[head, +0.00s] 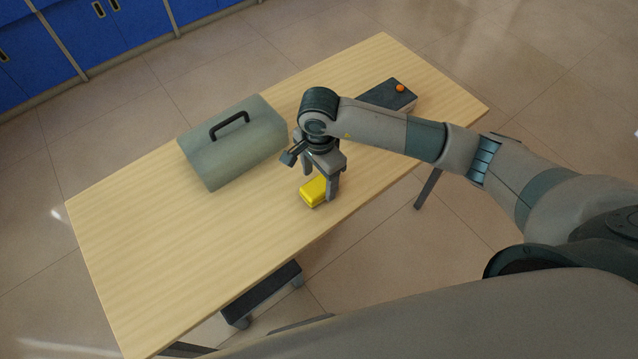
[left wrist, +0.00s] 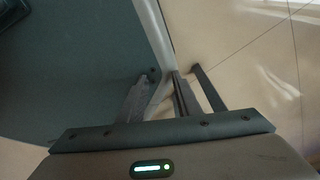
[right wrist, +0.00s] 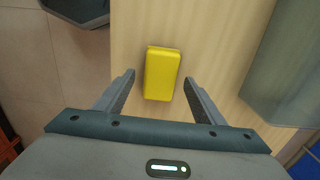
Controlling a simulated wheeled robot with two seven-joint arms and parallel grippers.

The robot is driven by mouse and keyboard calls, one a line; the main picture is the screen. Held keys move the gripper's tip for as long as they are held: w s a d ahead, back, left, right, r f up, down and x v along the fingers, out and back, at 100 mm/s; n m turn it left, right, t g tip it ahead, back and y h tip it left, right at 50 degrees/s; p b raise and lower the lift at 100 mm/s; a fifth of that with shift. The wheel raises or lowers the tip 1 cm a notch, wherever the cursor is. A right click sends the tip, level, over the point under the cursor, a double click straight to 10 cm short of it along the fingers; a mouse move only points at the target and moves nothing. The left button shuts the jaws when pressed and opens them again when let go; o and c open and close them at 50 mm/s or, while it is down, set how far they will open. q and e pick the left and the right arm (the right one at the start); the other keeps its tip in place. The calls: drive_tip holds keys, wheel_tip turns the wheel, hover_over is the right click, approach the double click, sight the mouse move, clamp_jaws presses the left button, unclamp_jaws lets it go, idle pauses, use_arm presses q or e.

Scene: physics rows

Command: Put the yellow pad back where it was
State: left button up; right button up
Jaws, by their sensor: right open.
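The yellow pad (head: 313,193) lies on the wooden table (head: 150,240), near its front edge, in the head view. In the right wrist view the pad (right wrist: 162,73) lies flat between the two finger lines. My right gripper (head: 319,183) is over the pad, pointing down, with its fingers apart. In the right wrist view (right wrist: 159,80) a gap shows on both sides of the pad.
A grey-green case (head: 225,150) with a black handle stands on the table, left of my right gripper. A dark box (head: 385,95) with an orange knob sits at the back right, partly behind my arm. The table's left part is clear. Blue cabinets (head: 130,25) stand behind.

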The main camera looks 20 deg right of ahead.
sight(319, 185)
drive_tip(key=shift+r, duration=0.8)
use_arm(q)
drive_tip(key=w+d+r+t+b, duration=0.2)
drive_tip(key=w+d+t, duration=0.1)
drive_tip(key=w, duration=0.8)
drive_tip(key=shift+w+d+h, duration=0.35)
drive_tip(key=shift+d+h, duration=0.05)
drive_tip(key=shift+d, duration=0.3)
use_arm(e)
wheel_tip(319, 185, up, 8)
drive_tip(key=shift+f, duration=0.2)
